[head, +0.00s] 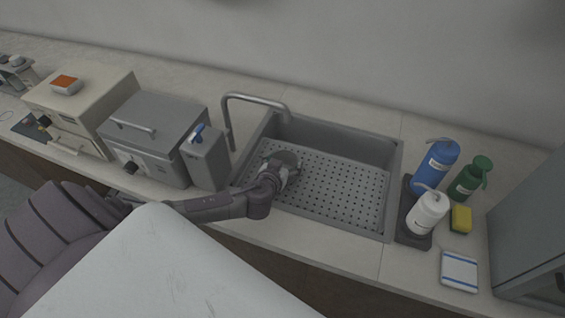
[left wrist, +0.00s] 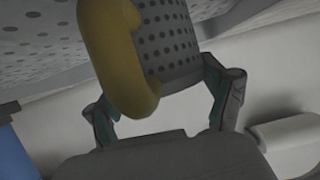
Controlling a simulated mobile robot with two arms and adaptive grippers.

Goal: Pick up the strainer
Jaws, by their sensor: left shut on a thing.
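The strainer (left wrist: 168,42) is a grey perforated cup with a thick curved yellow handle (left wrist: 128,70) in the left wrist view. My left gripper (left wrist: 163,98) has a finger on each side of it and is shut on it. In the head view the left gripper (head: 276,174) is over the left part of the sink, and only a small greyish part of the strainer (head: 287,157) shows beyond it. My fingers hide the rest. I cannot tell whether the strainer touches the sink's perforated plate. My right gripper is not in view.
The sink (head: 396,172) has a perforated plate (head: 335,190) and a curved faucet (head: 257,98). Grey machines (head: 150,125) stand left of it. A blue bottle (head: 437,165), green bottle (head: 470,178), white bottle (head: 427,213) and yellow sponge (head: 461,218) stand at the right.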

